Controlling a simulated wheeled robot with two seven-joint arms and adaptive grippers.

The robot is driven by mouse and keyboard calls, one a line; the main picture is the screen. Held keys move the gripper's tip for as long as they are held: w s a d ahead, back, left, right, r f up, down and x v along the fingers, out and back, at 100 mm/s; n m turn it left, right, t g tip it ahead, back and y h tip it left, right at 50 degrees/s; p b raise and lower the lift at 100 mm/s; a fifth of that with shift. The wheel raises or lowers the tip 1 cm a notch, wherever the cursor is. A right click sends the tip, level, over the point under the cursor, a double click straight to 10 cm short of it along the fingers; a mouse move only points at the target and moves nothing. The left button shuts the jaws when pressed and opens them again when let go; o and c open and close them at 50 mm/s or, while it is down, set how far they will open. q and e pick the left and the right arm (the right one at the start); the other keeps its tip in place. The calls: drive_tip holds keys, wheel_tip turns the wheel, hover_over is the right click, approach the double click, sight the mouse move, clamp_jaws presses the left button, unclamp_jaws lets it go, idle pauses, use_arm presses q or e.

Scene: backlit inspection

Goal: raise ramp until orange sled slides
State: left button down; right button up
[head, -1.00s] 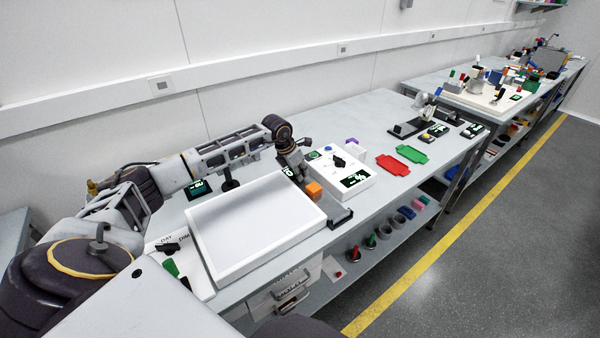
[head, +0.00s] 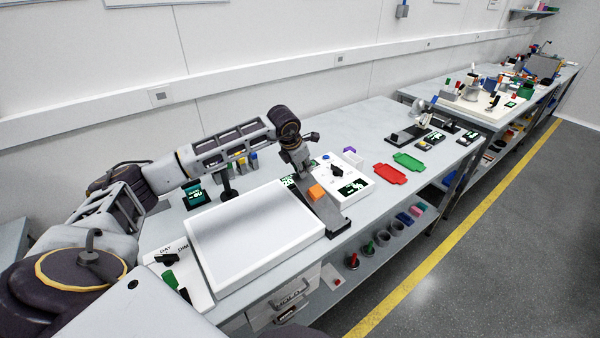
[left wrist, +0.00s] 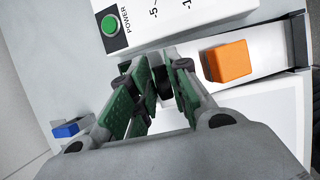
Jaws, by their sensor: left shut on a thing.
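The orange sled (head: 317,192) is a small block on the upper part of the narrow grey ramp (head: 331,212). The ramp slants, with its far end by my left gripper higher than its near end. My left gripper (head: 304,172) is over that far end and shut on a small dark part, seemingly the ramp's handle, mostly hidden by the fingers. In the left wrist view my gripper's green-padded fingers (left wrist: 158,88) close around this part, and the orange sled (left wrist: 228,62) sits to their right, apart from them. My right gripper is not in view.
A large white panel (head: 250,235) lies left of the ramp. A white control box (head: 345,178) with a display stands close at its right. A green power button (left wrist: 110,25) shows in the wrist view.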

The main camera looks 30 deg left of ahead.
use_arm(q)
drive_tip(key=shift+s+d+f, duration=0.1)
drive_tip(key=shift+d, duration=0.25)
drive_tip(key=c, duration=1.5)
unclamp_jaws()
drive_tip(key=shift+a, duration=0.1)
drive_tip(key=shift+s+r, duration=0.25)
drive_tip(key=shift+r, duration=0.45)
drive_tip(key=v, duration=1)
drive_tip(key=shift+s+r, duration=0.1)
drive_tip(key=shift+r, duration=0.2)
drive_tip(key=shift+f, duration=0.1)
